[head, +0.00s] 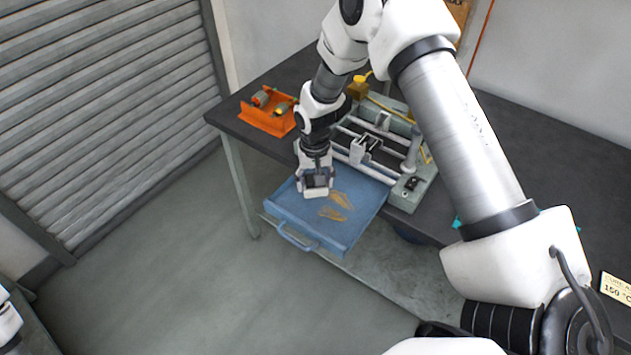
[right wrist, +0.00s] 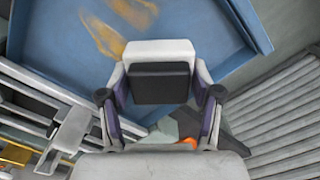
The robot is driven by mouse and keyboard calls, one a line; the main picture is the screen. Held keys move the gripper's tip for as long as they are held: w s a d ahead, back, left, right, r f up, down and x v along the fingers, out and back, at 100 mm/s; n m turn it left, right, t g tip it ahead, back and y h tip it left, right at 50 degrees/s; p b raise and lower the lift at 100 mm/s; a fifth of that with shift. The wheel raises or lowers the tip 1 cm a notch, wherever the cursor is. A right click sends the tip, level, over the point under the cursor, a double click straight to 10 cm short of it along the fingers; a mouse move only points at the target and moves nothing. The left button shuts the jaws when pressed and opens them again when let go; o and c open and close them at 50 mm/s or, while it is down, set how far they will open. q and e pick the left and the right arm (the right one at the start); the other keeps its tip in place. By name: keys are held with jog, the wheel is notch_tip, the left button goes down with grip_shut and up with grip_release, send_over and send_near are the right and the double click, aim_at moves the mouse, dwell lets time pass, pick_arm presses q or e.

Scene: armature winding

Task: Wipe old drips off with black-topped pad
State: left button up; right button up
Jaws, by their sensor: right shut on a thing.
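My right gripper (head: 316,181) is shut on a pad with a black top and a white lower part (head: 316,193). In the right wrist view the black-topped pad (right wrist: 160,82) sits between the gripper's two fingers (right wrist: 160,92). The pad is over the blue pull-out tray (head: 290,211), just left of the tan old drips (head: 335,214). The drips also show in the right wrist view (right wrist: 103,36), beyond the pad. I cannot tell whether the pad touches the tray. My left gripper is not clearly seen.
The dark bench (head: 260,85) stands above the tray. An orange bin (head: 267,120) with small parts is at its left end. A winding fixture with metal rails (head: 352,130) is behind the tray. A slatted shutter (head: 100,100) is at the left, with open floor (head: 190,270) before it.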

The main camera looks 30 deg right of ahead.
jog(key=shift+w+a+r+p, duration=0.1)
jog(key=shift+w+r+p, duration=0.05)
jog(key=shift+r+p, duration=0.4)
jog(key=shift+w+r+p, duration=0.15)
jog(key=shift+r+p, duration=0.15)
jog(key=shift+r, duration=0.4)
jog(key=shift+s+r+p, duration=0.2)
jog(key=shift+r+p, duration=0.1)
jog(key=shift+r, duration=0.2)
jog(key=shift+w+f, duration=0.1)
jog(key=shift+w, duration=0.05)
